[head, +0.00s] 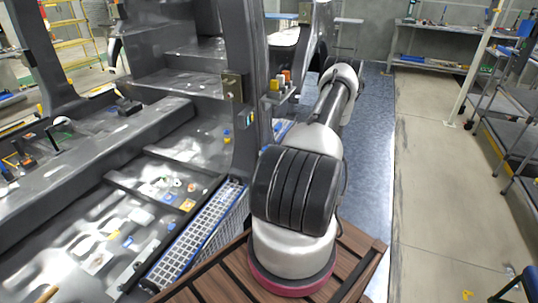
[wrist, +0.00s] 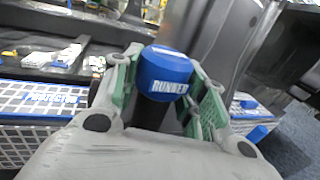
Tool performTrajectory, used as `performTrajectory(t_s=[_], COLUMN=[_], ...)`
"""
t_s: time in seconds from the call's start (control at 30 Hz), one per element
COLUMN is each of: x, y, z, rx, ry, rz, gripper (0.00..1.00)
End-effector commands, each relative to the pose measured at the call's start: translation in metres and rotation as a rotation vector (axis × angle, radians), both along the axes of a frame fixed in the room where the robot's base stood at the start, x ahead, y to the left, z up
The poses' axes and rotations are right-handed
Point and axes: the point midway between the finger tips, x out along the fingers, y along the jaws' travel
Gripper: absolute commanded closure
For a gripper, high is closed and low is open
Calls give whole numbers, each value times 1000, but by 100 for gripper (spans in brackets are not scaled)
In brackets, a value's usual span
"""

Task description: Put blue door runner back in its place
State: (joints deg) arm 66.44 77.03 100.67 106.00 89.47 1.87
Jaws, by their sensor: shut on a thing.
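The blue door runner (wrist: 166,73) is a rounded blue piece with "RUNNER" in white letters on its front. It shows in the middle of the wrist view, between the fingers of my gripper (wrist: 165,85). The green inner pads lie on either side of it, and my gripper is shut on it. Its lower part is hidden between the fingers. In the head view my arm reaches away along the right side of the car body (head: 235,60); the gripper and the runner are hidden there.
A blue and white grid panel marked "PROTECTOR" (wrist: 55,98) lies left of my gripper. In the head view a long grid panel (head: 200,232) lines the car sill. A workbench (head: 430,62) and a stepped cart (head: 515,140) stand right. The floor between (head: 435,200) is clear.

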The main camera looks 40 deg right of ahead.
Motion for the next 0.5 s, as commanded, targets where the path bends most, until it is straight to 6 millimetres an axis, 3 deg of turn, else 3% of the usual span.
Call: performTrajectory(t_s=[0.5], x=[0], y=[0], z=[-13], rx=[-1], ry=[-2], rz=[0], gripper=[100])
